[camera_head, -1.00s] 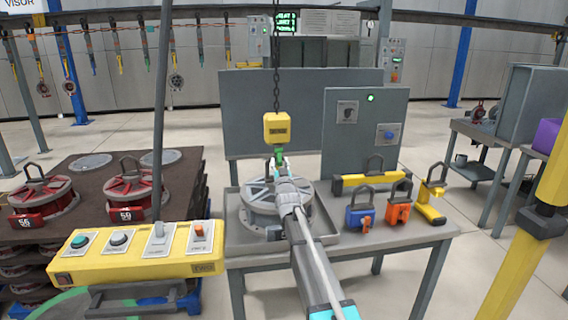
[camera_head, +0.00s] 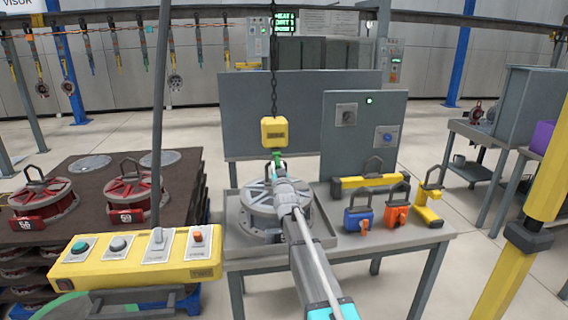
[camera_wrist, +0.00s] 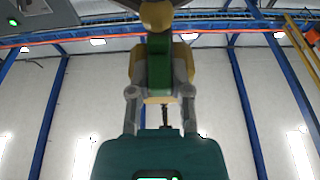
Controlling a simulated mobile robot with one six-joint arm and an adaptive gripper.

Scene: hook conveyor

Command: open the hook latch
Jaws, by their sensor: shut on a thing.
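The hook hangs on a chain under a yellow hoist block (camera_head: 274,131) above the work table. In the wrist view the yellow hook (camera_wrist: 137,66) shows behind and beside the green latch (camera_wrist: 159,62). My gripper (camera_head: 278,163) is at the hook, just below the hoist block. In the wrist view my gripper (camera_wrist: 160,75) has its two grey fingers on either side of the green latch, shut on it. The fingers and the latch hide much of the hook, and I cannot tell how far the latch stands open.
A round grey lidded part (camera_head: 258,212) lies in a tray beneath the hook. Blue (camera_head: 358,218) and orange (camera_head: 396,213) padlock-like pieces and yellow handled pieces stand on the table's right. A yellow button box (camera_head: 135,258) is at front left. Grey panels stand behind.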

